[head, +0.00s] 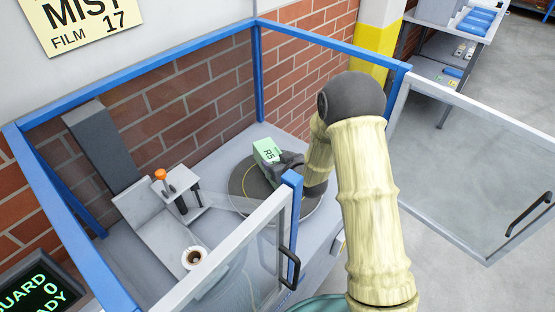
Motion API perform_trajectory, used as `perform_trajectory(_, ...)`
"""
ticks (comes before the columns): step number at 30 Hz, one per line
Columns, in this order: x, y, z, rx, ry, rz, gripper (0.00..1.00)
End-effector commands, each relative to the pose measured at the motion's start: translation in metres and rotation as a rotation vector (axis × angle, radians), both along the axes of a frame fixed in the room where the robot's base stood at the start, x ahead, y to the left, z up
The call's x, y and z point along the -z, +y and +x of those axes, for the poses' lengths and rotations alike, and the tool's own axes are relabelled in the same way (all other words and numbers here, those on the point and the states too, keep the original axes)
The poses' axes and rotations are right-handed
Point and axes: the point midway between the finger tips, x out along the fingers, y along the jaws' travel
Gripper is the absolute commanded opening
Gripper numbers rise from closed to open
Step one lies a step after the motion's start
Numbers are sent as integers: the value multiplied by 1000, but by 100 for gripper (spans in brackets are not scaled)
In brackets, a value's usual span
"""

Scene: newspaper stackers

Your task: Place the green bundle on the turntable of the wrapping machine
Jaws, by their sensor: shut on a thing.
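The green bundle (267,151) is marked "R5" and is over the round dark turntable (238,182) inside the wrapping machine. My gripper (284,165) is shut on the green bundle, at its near right side. My arm comes in from the right, through the open side of the blue frame. The bundle's underside is hidden, so I cannot tell whether it touches the turntable. The arm and the near frame post hide part of the turntable's right side.
Blue frame rails (140,80) surround the machine. One clear door (250,245) stands at the front, and another (470,170) is swung out to the right. An orange-knobbed lever (160,174) and a cup (195,257) are left of the turntable. A shelf (455,30) stands back right.

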Motion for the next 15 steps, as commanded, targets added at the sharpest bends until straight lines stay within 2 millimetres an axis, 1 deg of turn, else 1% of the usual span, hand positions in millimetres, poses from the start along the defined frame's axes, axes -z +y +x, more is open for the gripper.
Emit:
perform_trajectory(2,1,0,1,0,-4,1,3)
perform_trajectory(9,28,0,1,0,-1,2,3)
perform_trajectory(12,36,0,1,0,-3,3,3)
perform_trajectory(15,39,0,1,1,-6,3,3)
